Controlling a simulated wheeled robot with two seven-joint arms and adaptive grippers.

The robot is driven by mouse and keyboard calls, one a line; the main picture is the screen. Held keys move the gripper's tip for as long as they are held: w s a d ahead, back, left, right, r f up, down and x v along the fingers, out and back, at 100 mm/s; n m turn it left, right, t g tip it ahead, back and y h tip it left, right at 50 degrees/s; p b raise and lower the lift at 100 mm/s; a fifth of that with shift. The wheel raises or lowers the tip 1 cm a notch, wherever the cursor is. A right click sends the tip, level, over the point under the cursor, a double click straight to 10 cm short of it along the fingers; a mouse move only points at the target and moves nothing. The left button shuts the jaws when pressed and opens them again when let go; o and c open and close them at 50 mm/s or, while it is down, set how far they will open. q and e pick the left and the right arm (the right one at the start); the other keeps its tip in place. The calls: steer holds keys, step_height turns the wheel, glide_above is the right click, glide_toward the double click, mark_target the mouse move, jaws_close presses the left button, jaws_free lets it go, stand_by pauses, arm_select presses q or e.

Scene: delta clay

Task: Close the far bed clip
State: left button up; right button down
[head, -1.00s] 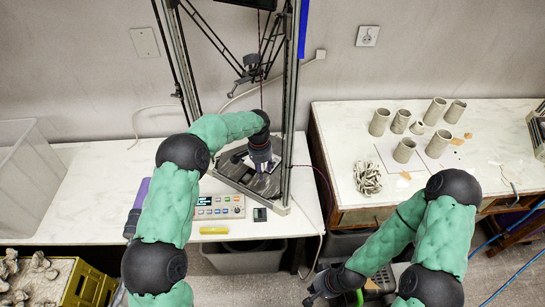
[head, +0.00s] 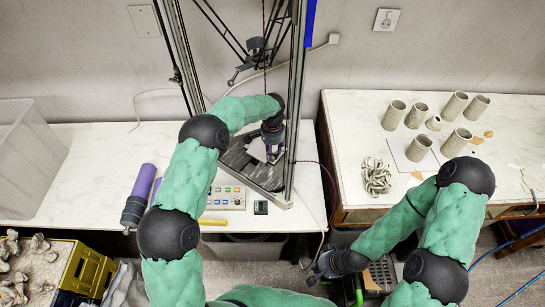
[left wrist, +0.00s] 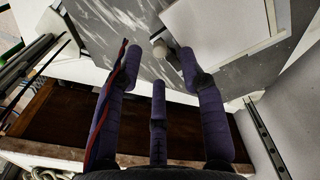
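The clay printer's dark bed base (head: 232,160) lies inside the tall metal frame on the left table. My left gripper (head: 273,152) reaches between the posts and points down over the bed's right part. In the left wrist view its purple fingers (left wrist: 158,85) are spread, with nothing held between them. A white plate (left wrist: 225,35) lies on the grey streaked surface ahead of them. A small pale rounded piece (left wrist: 159,48) sits near the plate's edge, close to the fingertips. I cannot tell whether it is the far bed clip. My right gripper (head: 322,268) hangs in front of the right table.
The printer's right post (head: 293,110) stands close beside my left gripper. A control panel (head: 228,196) and a purple cylinder (head: 140,190) are on the left table. The right table holds several clay cups (head: 419,148) and a pile of clay strands (head: 376,177).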

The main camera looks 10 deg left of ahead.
mark_target(275, 156)
arm_select(q)
steer(key=shift+f, duration=1.8)
jaws_close()
